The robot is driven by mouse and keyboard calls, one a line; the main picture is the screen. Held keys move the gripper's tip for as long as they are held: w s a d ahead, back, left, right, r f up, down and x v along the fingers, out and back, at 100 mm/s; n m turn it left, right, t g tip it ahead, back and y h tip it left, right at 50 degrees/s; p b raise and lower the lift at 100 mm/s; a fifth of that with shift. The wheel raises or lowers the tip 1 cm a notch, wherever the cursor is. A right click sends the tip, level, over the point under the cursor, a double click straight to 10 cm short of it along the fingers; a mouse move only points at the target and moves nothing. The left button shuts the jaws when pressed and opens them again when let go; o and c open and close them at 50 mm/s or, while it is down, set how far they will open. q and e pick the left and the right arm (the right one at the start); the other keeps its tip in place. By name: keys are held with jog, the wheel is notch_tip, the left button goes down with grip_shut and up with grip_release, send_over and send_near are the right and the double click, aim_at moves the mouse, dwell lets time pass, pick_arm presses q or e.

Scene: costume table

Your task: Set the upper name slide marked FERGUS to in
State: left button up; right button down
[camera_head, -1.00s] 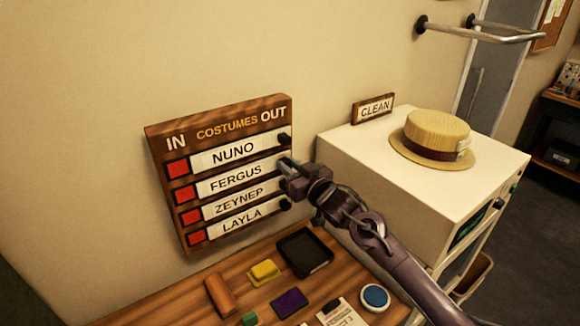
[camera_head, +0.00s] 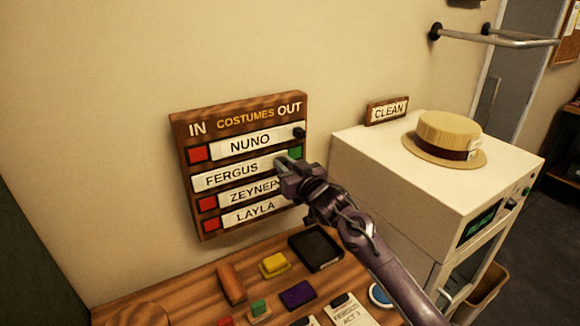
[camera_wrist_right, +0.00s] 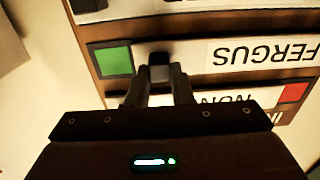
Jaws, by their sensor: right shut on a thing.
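The wooden board (camera_head: 240,108) headed COSTUMES hangs on the wall, with IN at left and OUT at right. The FERGUS slide (camera_head: 232,175) is in the second row from the top, at the IN end. It covers that row's left end, and a green patch (camera_head: 296,152) shows at its right. The wrist view shows the FERGUS slide (camera_wrist_right: 262,52) upside down, with the green patch (camera_wrist_right: 114,61) beside its dark knob (camera_wrist_right: 160,68). My right gripper (camera_head: 282,171) is shut on this knob. It partly hides the ZEYNEP row. Only one FERGUS slide is visible on the board.
The NUNO slide (camera_head: 250,144), ZEYNEP slide (camera_head: 252,192) and LAYLA slide (camera_head: 255,214) have red patches at their left. A white cabinet (camera_head: 395,190) with a straw hat (camera_head: 443,132) stands right of the board. Small blocks and a black tray (camera_head: 317,249) lie below.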

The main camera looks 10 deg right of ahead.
jog(key=shift+a+f, duration=0.1)
jog(key=shift+a, duration=0.1)
jog(key=c, duration=1.6)
grip_release()
jog(key=shift+o, duration=1.3)
jog(key=shift+s, duration=0.1)
jog(key=shift+o, duration=0.3)
pick_arm(q)
jog(key=shift+s+a+f+b, duration=0.1)
jog(key=shift+s+f+b, duration=0.05)
jog(key=shift+f+b, duration=0.6)
jog(key=shift+s+f+b, duration=0.15)
jog(key=shift+f+b, duration=0.5)
jog(key=shift+f, duration=0.05)
pick_arm(e)
jog(key=v, duration=0.7)
jog(key=shift+s, duration=0.4)
